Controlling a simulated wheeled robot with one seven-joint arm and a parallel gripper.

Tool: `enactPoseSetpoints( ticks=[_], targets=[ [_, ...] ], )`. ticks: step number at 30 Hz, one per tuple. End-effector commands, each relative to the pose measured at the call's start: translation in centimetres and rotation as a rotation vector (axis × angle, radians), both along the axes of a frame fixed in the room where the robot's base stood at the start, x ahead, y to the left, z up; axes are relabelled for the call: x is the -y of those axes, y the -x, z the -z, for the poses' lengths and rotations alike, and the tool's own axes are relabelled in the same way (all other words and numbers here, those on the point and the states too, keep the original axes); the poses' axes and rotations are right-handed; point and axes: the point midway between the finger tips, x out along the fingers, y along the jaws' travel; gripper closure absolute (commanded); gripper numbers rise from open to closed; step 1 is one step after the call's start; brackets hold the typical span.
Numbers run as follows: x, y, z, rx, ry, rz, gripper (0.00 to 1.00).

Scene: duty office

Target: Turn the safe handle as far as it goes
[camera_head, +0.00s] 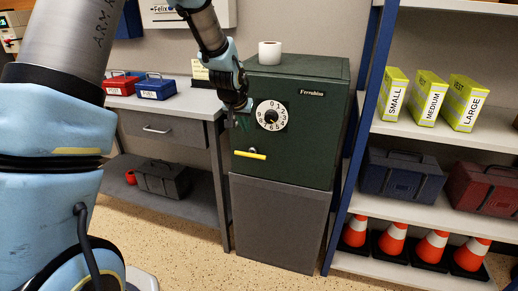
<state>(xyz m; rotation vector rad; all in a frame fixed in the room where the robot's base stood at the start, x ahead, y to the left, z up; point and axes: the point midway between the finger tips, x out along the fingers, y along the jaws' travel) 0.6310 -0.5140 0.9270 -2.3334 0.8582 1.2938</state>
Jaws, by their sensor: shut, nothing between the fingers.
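The dark green safe (310,155) stands on a grey base cabinet in the middle of the view, its door facing me. A white numbered dial (271,115) is on the upper part of the door. The safe handle (250,155), a bar with a yellow grip, lies below the dial, near level with a slight tilt down to the right. My gripper (241,116) is in front of the door's left part, beside the dial and above the handle. It looks apart from the handle. Its fingertips are small and dark here; it is shut and empty.
A white paper roll (270,53) stands on top of the safe. A desk (185,104) with red and blue boxes is at the left. A blue-framed shelf (440,138) with cartons, toolboxes and traffic cones stands close at the right. The speckled floor in front is clear.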

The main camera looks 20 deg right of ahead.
Motion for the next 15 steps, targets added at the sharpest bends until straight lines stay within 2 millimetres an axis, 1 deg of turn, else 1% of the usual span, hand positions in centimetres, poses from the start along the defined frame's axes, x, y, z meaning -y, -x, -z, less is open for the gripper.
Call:
enactPoseSetpoints(
  ticks=[1, 3, 4, 7, 15],
  targets=[
    [1.4, 0.1, 0.2, 0.008, 0.008, 0.019, 1.0],
    [2.7, 0.1, 0.2, 0.018, 0.018, 0.037, 1.0],
    [3.0, 0.2, 0.3, 0.019, 0.02, 0.041, 1.0],
    [3.4, 0.2, 0.3, 0.023, 0.024, 0.046, 1.0],
    [3.3, 0.1, 0.4, 0.022, 0.023, 0.044, 1.0]
  ],
)
